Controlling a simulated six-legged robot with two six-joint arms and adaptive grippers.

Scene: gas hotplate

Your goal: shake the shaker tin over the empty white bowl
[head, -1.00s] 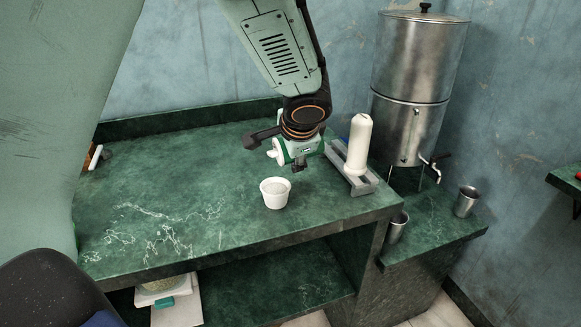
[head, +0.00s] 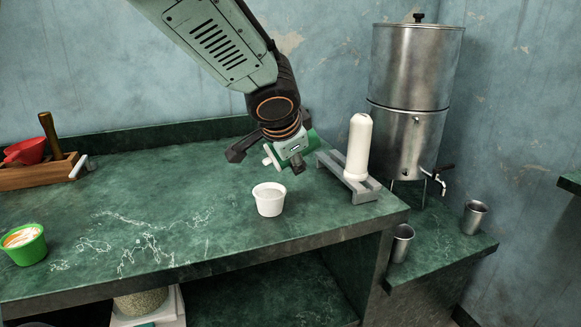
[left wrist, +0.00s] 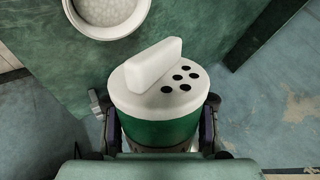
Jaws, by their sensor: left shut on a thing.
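My left gripper (head: 283,152) is shut on the shaker tin (head: 311,141). The tin has a green body and a white lid with several dark holes and a raised white tab; it shows up close in the left wrist view (left wrist: 160,128). In the head view the tin is tilted, its white lid towards the lower left. The white bowl (head: 269,203) stands upright on the green counter, below the tin and a little left of it, apart from it. The left wrist view shows the bowl (left wrist: 74,22) with a pale, speckled inside; I cannot tell whether it holds anything. My right gripper is out of view.
A white bottle-shaped thing (head: 359,150) stands at a grey stand (head: 350,184) right of the bowl. A steel urn (head: 413,80) and two metal cups (head: 401,243) are further right. A green tub (head: 23,248) and a wooden box (head: 38,174) are left. The counter's middle is clear.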

